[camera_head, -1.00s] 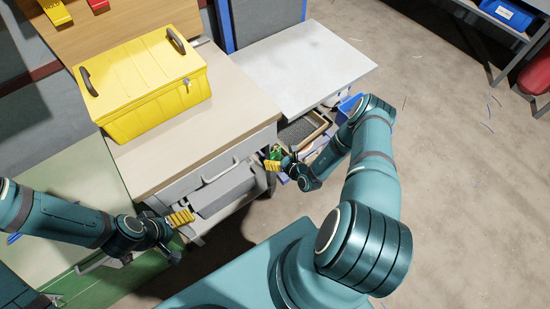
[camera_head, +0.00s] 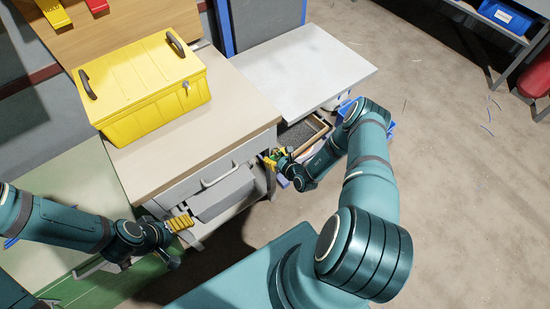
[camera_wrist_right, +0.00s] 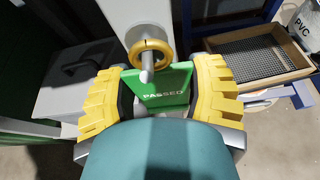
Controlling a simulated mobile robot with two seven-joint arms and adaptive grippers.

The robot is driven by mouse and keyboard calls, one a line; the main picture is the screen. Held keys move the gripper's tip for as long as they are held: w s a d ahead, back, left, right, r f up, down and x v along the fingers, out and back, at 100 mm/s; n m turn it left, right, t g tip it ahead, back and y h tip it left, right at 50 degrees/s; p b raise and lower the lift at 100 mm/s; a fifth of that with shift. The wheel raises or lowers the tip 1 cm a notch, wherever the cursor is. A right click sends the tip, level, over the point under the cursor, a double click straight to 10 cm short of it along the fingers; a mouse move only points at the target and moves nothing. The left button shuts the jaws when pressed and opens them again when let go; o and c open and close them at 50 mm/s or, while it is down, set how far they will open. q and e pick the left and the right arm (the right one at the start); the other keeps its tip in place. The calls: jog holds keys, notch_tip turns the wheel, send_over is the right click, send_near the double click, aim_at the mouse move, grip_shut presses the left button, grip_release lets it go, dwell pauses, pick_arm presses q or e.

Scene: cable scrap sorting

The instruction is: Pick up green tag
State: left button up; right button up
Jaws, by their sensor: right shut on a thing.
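The green tag (camera_wrist_right: 163,88), printed "PASSED", shows in the right wrist view between the yellow fingers of my right gripper (camera_wrist_right: 160,98). The gripper is shut on it. A yellow ring (camera_wrist_right: 148,52) and a light grey peg or hook stand right by the tag's upper edge; I cannot tell whether the tag still hangs on it. In the head view my right gripper (camera_head: 272,160) is at the right end of the grey drawer unit, and the tag is only a small green patch there. My left gripper (camera_head: 179,223) has yellow fingers near the drawer unit's left end; its opening is unclear.
A yellow toolbox (camera_head: 150,95) stands on the wooden-topped bench (camera_head: 235,110). An open tray with a dark mesh bottom (camera_wrist_right: 262,58) lies right of the right gripper. A white table (camera_head: 310,68) is behind. The floor at right is mostly clear.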

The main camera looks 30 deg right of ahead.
jog(key=shift+r, duration=0.25)
jog(key=shift+s+p, duration=0.3)
jog(key=s+d+p, duration=0.1)
jog(key=s+p, duration=0.1)
jog(key=s, duration=1.5)
jog(key=shift+s+d, duration=0.15)
jog(key=shift+s, duration=0.05)
